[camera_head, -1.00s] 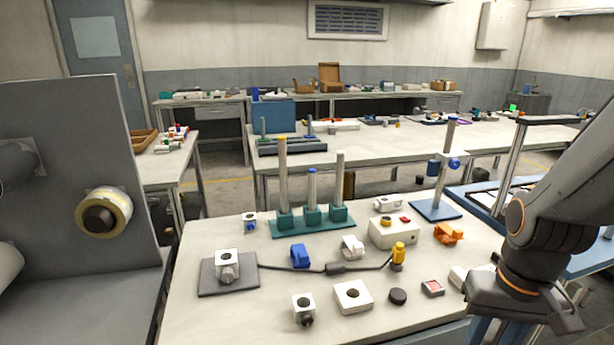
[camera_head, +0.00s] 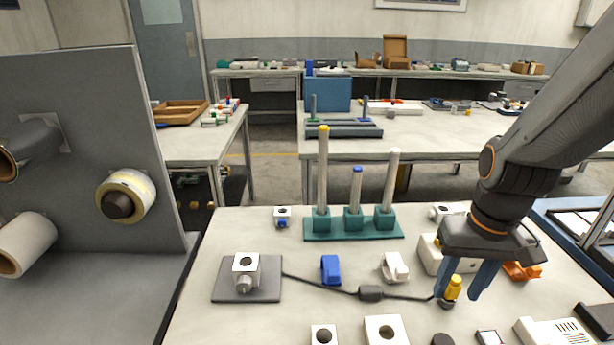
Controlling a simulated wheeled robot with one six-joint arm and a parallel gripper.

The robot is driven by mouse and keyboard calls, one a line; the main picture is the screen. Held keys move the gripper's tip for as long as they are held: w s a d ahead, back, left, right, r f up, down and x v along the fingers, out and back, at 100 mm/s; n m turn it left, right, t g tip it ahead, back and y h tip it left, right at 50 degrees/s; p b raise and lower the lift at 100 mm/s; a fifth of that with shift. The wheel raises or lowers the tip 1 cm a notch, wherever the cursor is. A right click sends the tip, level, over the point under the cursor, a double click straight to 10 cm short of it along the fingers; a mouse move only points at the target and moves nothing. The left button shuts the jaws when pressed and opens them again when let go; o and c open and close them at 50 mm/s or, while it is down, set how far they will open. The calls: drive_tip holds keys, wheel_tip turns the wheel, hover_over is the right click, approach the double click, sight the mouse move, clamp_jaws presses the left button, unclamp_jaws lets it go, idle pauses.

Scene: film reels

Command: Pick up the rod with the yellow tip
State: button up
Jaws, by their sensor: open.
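The rod with the yellow tip (camera_head: 323,168) stands upright in the left socket of a teal three-socket stand (camera_head: 353,236). A shorter grey rod with a blue tip (camera_head: 356,190) stands in the middle socket, and a plain pale rod (camera_head: 391,180) in the right one. My gripper (camera_head: 462,296) points down at the right of the table, well to the right of the stand. Its blue fingers are apart and appear empty. A yellow-topped plug (camera_head: 453,288) shows between or behind the fingers; I cannot tell which.
A grey plate with a white block (camera_head: 245,272), a blue clip (camera_head: 331,269), a white clip (camera_head: 394,267) and a black cable (camera_head: 371,293) lie in front of the stand. A tall grey panel with rolls (camera_head: 80,150) stands left. The table around the stand's left is fairly clear.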

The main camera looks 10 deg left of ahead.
drive_tip(key=w+a+r+n+t+y+p, duration=0.1)
drive_tip(key=w+a+r+n+p, duration=0.1)
drive_tip(key=w+a+r, duration=0.4)
drive_tip(key=w+a+r+n+p, duration=0.1)
drive_tip(key=w+a+r+n, duration=0.25)
drive_tip(key=w+a, duration=0.45)
wheel_tip(320, 180, up, 8)
drive_tip(key=n+t+y+p, duration=0.1)
drive_tip(key=n+y+p, duration=0.1)
drive_tip(key=n, duration=0.1)
hover_over(323, 157)
drive_tip(key=s+d, duration=0.1)
drive_tip(key=d, duration=0.2)
drive_tip(key=shift+w+a+f, duration=0.35)
drive_tip(key=shift+a+f, duration=0.3)
drive_tip(key=shift+f, duration=0.15)
drive_tip(key=shift+a+p+x, duration=0.2)
drive_tip(key=shift+p+x, duration=1.3)
drive_tip(key=shift+x, duration=1.4)
drive_tip(key=shift+w+r, duration=0.1)
drive_tip(key=shift+c, duration=0.2)
clamp_jaws()
